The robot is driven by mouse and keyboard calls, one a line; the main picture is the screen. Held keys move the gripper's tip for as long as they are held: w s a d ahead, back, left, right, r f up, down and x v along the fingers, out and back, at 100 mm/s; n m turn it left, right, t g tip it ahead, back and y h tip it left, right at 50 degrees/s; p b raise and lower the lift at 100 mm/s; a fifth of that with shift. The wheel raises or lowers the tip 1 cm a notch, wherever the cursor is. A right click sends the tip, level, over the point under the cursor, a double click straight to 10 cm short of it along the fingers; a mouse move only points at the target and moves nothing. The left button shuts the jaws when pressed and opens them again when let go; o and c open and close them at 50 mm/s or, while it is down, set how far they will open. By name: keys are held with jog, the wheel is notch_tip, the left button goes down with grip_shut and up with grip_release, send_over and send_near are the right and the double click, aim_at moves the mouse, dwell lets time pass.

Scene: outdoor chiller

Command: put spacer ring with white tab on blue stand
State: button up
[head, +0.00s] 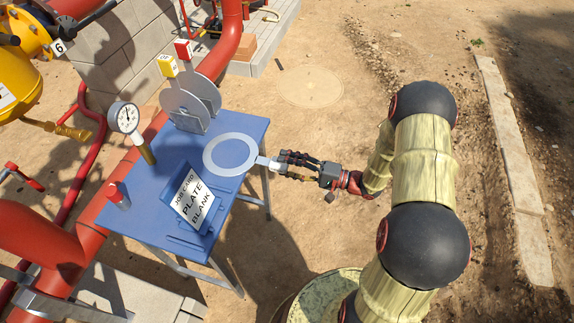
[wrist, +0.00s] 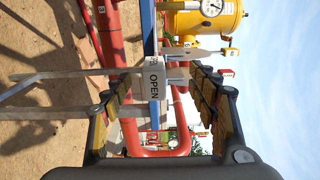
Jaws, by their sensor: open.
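The spacer ring (head: 207,154) is a pale grey open ring at the right edge of the blue stand (head: 148,208), a table-like top on legs. Its white tab (head: 262,161) points right, past the stand's edge, toward my gripper (head: 283,165). The fingers are apart, with gaps beside the tab. The ring seems to lie over the top; whether it touches is unclear.
A job card (head: 192,201) leans at the stand's front. A gauge (head: 125,118), a small red-capped item (head: 118,194) and a rack of grey discs (head: 190,106) are also on it. Red pipes (head: 37,235) run along the left. Open ground (head: 310,85) lies behind.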

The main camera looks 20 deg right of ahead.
jog(key=v, duration=0.7)
jog(key=shift+b, duration=0.35)
jog(key=v, duration=1.2)
